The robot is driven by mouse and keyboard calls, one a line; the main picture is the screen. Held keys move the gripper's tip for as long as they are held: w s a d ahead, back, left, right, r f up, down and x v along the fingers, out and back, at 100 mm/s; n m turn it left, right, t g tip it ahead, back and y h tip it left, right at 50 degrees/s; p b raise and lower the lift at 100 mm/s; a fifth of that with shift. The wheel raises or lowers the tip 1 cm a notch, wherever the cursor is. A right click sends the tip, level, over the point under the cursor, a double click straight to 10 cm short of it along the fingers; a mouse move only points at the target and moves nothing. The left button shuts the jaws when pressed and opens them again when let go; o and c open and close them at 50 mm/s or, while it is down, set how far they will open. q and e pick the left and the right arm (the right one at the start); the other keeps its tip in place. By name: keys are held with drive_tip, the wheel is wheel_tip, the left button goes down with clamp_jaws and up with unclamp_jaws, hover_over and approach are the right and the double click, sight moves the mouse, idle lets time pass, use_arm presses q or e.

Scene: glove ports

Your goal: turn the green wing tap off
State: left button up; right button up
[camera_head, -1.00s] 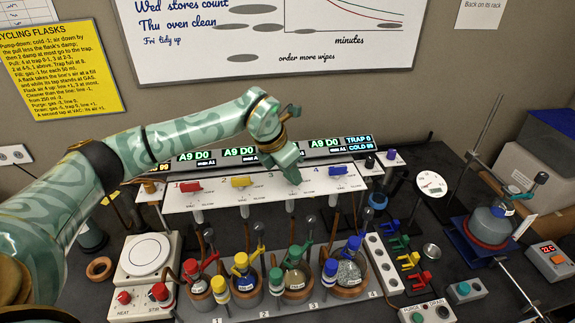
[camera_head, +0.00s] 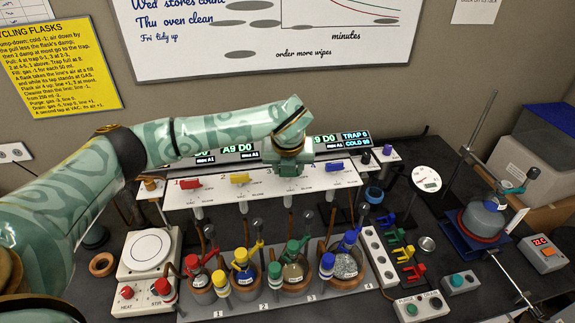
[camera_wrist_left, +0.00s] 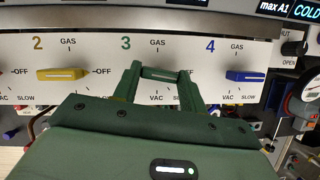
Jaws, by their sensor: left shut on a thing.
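The green wing tap (camera_wrist_left: 158,73) is the one under number 3 on the white tap panel (camera_wrist_left: 207,60). In the left wrist view its wing lies about level, between the GAS mark above and the VAC and SLOW marks below. My left gripper (camera_wrist_left: 158,82) is shut on it, one dark green finger at each end of the wing. In the head view my left gripper (camera_head: 293,168) is at the panel's front and hides the green tap. My right gripper is not in view.
A yellow tap (camera_wrist_left: 62,74) and a blue tap (camera_wrist_left: 245,76) sit on either side on the same panel, both about level. Below the panel are several flasks with coloured caps and upright stems, including a green-capped flask (camera_head: 294,272). A hotplate (camera_head: 148,252) stands at left.

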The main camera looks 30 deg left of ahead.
use_arm(q)
drive_tip(key=shift+d+f+n+g+y, duration=0.15)
drive_tip(key=shift+n+g+y, duration=0.15)
drive_tip(key=shift+n, duration=0.7)
drive_tip(key=o, duration=1)
drive_tip(key=shift+s, duration=0.1)
drive_tip(key=v, duration=1.6)
